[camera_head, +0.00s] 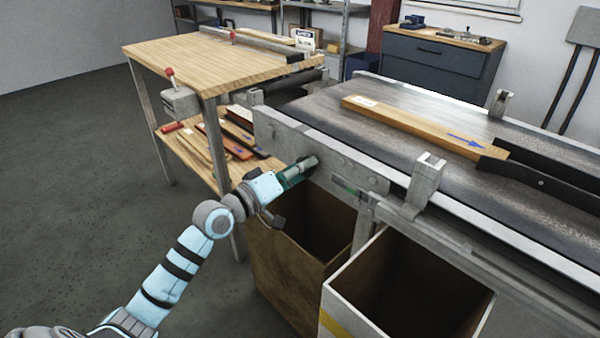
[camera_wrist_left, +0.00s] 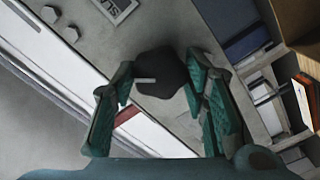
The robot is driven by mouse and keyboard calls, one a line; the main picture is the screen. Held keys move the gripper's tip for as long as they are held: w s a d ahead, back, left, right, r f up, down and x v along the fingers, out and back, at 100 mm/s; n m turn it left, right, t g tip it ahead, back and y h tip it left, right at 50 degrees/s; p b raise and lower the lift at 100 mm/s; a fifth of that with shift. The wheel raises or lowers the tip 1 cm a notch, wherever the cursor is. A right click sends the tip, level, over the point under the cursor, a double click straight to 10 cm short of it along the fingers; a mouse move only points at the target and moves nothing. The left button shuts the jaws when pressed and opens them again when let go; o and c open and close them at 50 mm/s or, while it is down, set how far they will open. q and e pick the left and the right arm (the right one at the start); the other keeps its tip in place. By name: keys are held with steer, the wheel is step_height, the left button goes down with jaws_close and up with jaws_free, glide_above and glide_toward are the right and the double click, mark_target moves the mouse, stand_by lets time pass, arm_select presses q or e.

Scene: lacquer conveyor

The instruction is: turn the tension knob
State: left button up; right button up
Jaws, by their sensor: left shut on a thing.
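The tension knob (camera_wrist_left: 162,72) is black and sits on the grey side plate (camera_head: 276,130) of the conveyor. It shows between the green finger pads in the left wrist view, with a pale mark on its face. My left gripper (camera_head: 299,171) reaches the plate from the left and is shut on the knob (camera_wrist_left: 160,82). In the head view the fingers mostly hide the knob. My right gripper is in neither view.
Two open bins, a brown one (camera_head: 268,262) and a pale one (camera_head: 345,283), stand below the conveyor edge. A wooden board (camera_head: 420,125) lies on the belt (camera_head: 345,125). A wooden workbench (camera_head: 190,58) with a lower shelf stands at the left. The floor at left is clear.

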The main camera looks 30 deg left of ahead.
arm_select(q)
steer(key=m+b, duration=0.1)
steer(key=m, duration=0.2)
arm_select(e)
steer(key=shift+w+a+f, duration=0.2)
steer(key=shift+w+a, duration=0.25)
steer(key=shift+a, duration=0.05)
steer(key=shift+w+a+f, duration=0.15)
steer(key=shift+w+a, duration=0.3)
arm_select(q)
steer(key=o, duration=1.1)
steer(key=shift+o, duration=0.2)
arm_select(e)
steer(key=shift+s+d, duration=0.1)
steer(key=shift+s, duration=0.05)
arm_select(q)
steer(key=v, duration=0.7)
steer(key=shift+s, duration=0.25)
